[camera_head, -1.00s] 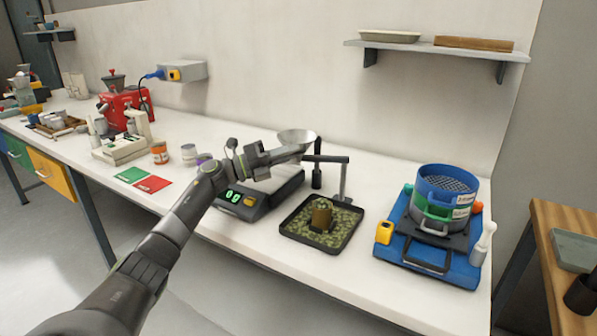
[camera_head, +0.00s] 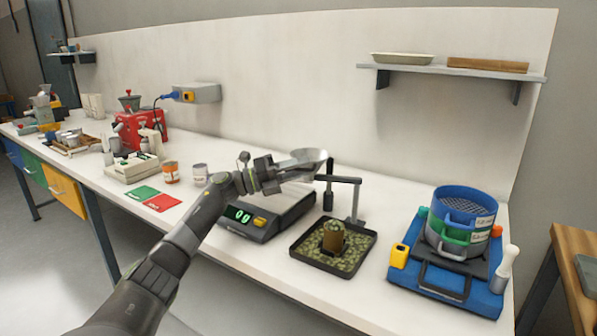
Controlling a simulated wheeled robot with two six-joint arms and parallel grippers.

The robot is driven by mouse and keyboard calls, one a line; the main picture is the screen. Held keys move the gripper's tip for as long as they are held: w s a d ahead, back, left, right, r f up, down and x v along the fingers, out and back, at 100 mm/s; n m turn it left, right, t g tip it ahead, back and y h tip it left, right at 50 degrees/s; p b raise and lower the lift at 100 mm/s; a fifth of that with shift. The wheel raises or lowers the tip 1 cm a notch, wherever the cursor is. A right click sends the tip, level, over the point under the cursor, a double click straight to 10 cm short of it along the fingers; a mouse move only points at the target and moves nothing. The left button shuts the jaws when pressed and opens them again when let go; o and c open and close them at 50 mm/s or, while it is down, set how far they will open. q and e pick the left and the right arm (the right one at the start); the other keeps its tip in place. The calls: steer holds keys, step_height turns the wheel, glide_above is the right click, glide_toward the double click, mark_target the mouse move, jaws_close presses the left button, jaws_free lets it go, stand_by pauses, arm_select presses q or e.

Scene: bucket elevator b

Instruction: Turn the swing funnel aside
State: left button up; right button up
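The swing funnel (camera_head: 308,157) is a grey metal cone on a dark stand (camera_head: 327,188), above the area between the scale and the black tray. My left gripper (camera_head: 296,172) is at the funnel's left and lower side, with its fingers reaching to it. The fingertips are small and partly hidden against the funnel, so I cannot tell whether they grip it. A black scale (camera_head: 266,214) with a green display stands under my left gripper. My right gripper is not in view.
A black tray (camera_head: 298,252) of greenish grains holds a brown cylinder (camera_head: 333,236), beside a dark bracket post (camera_head: 356,200). A blue sieve shaker (camera_head: 462,250) stands to the right. Cans, red and green cards and a red machine (camera_head: 143,128) are at the left. A shelf (camera_head: 450,71) hangs above.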

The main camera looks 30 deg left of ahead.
arm_select(q)
steer(key=shift+d+f, duration=0.1)
steer(key=shift+f, duration=0.1)
steer(key=shift+s+a+f, duration=0.1)
steer(key=shift+s+a, duration=0.05)
steer(key=shift+a, duration=0.05)
steer(key=b+v, duration=0.4)
steer(key=v, duration=1.3)
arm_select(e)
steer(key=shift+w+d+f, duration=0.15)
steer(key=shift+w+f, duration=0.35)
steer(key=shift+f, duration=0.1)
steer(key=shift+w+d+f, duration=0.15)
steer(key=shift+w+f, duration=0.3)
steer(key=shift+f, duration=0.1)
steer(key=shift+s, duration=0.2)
